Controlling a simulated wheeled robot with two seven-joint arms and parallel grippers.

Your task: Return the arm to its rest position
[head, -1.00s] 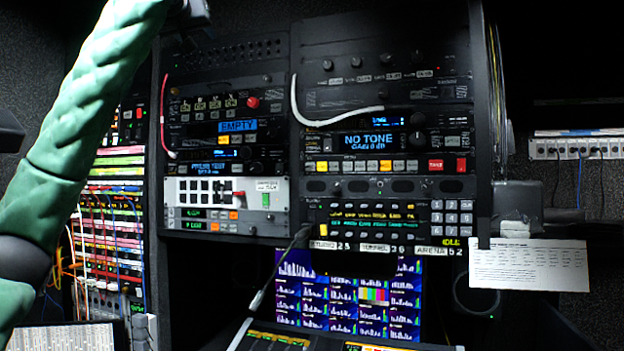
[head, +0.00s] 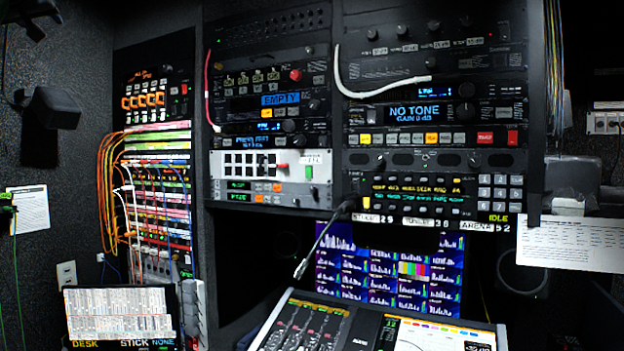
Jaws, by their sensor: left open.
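My left gripper (head: 34,22) shows as a small dark shape cut by the top left corner of the head view. It is open and I see nothing between its fingers. It is high and apart from the racks, in front of the dark wall. The rest of my left arm is out of the picture. My right gripper and arm are not in view.
Equipment racks (head: 435,55) fill the middle and right, with a patch bay of looped orange cables (head: 112,190) on the left. A gooseneck microphone (head: 322,240) rises over the console (head: 390,325). A dark wall-mounted box (head: 55,107) hangs below my gripper.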

